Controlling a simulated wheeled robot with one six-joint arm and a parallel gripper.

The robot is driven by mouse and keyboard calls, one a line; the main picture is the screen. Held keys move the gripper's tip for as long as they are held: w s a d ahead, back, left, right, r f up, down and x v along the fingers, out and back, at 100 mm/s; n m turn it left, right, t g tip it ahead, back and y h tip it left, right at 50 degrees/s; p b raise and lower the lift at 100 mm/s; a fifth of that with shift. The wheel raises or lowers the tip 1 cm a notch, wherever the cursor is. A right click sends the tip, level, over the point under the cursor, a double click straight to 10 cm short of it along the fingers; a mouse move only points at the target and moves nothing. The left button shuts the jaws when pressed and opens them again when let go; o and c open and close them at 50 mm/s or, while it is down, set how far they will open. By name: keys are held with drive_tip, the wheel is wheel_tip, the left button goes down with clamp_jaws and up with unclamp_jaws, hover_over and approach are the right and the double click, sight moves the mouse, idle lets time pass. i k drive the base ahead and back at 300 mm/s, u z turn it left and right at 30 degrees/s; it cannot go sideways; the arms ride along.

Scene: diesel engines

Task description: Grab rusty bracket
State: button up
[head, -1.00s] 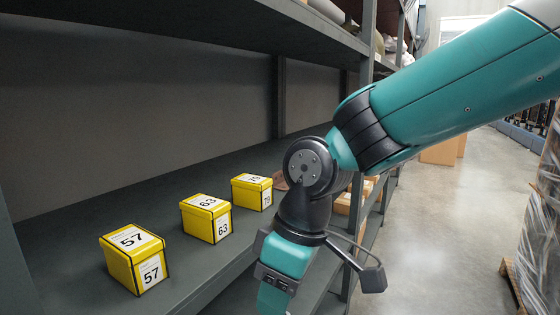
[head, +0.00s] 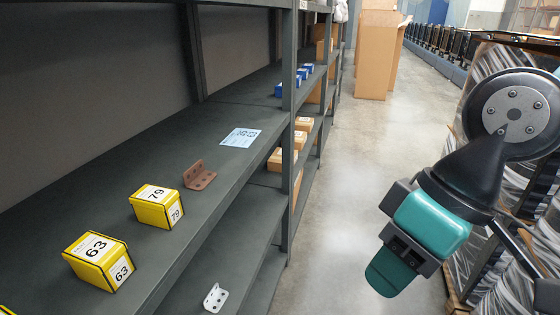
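The rusty bracket (head: 200,176) is a reddish-brown angle piece with holes. It sits on the upper grey shelf, just beyond the yellow box marked 79 (head: 157,207). My gripper (head: 385,273) hangs over the aisle at the right, well apart from the bracket and the shelf. The teal wrist housing shows, but the fingers cannot be made out clearly, so I cannot tell whether it is open or shut. Nothing hides the bracket.
A yellow box marked 63 (head: 97,260) stands nearer on the same shelf. A paper sheet (head: 241,138) lies beyond the bracket. A white bracket (head: 215,297) lies on the lower shelf. A shelf post (head: 288,130) stands at the front edge. Wrapped pallets line the right side.

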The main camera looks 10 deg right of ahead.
sight(195, 177)
drive_tip(key=z, duration=0.35)
drive_tip(key=i, duration=1.55)
drive_tip(key=u, duration=2)
